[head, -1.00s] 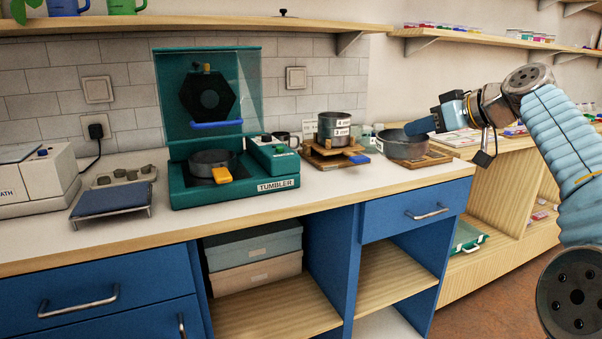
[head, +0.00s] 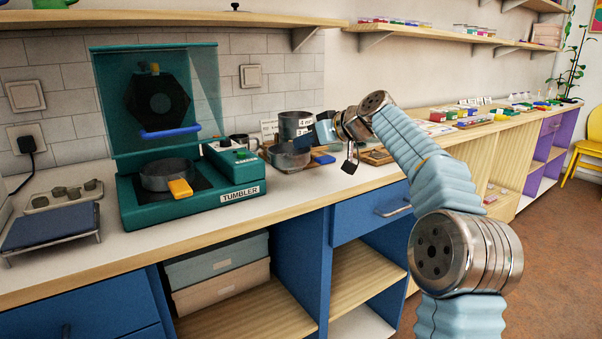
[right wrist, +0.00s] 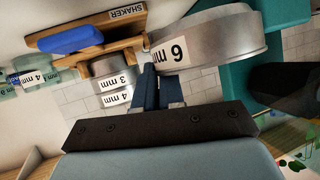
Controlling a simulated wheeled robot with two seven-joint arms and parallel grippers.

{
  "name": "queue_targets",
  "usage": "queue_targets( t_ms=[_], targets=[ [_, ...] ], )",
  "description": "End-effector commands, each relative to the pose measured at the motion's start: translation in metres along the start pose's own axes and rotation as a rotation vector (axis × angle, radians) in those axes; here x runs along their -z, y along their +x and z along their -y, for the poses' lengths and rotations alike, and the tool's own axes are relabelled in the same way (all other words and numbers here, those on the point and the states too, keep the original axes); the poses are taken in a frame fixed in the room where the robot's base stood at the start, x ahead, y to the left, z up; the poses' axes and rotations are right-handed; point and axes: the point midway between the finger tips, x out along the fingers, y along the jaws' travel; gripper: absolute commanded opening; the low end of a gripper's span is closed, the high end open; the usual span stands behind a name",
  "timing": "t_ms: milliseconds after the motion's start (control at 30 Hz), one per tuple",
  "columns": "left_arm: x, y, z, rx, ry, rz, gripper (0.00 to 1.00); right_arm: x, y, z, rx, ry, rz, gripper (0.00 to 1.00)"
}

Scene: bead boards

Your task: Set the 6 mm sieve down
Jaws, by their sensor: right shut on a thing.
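My right gripper (right wrist: 165,92) is shut on the grey metal 6 mm sieve (right wrist: 215,42). In the head view the gripper (head: 318,136) holds this sieve (head: 287,158) in front of the sieve stack. The stack (head: 295,124), labelled 4 mm and 3 mm, also shows in the right wrist view (right wrist: 117,72), beside the held sieve. I cannot tell whether the held sieve touches anything below. My left gripper is not in view.
The green tumbler (head: 190,205) stands left of the held sieve, its clear lid up. A wooden board (head: 378,157) lies right of the shaker, partly behind my arm. The white worktop (head: 270,200) is clear in front. A blue-topped stand (head: 50,225) is at far left.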

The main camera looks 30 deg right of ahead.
Motion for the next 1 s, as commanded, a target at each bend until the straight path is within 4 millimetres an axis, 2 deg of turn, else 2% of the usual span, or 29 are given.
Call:
queue_targets(
  t_ms=[33,367,800,833,967,1000],
  targets=[
    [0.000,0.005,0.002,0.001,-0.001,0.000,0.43,-0.009,0.004,-0.001,-0.001,0.002,0.000,0.00],
    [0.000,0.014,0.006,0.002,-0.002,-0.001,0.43,-0.048,0.023,-0.006,0.001,0.001,0.000,0.00],
    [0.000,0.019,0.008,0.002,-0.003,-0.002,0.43,-0.055,0.027,-0.007,0.000,0.000,-0.001,0.00],
    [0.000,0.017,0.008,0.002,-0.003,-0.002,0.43,-0.054,0.026,-0.007,0.000,0.000,-0.001,0.13],
    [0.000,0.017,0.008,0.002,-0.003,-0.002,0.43,-0.053,0.026,-0.007,0.000,0.000,0.000,0.33],
    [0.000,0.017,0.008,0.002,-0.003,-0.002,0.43,-0.053,0.026,-0.007,0.000,0.000,0.000,0.34]
  ],
)
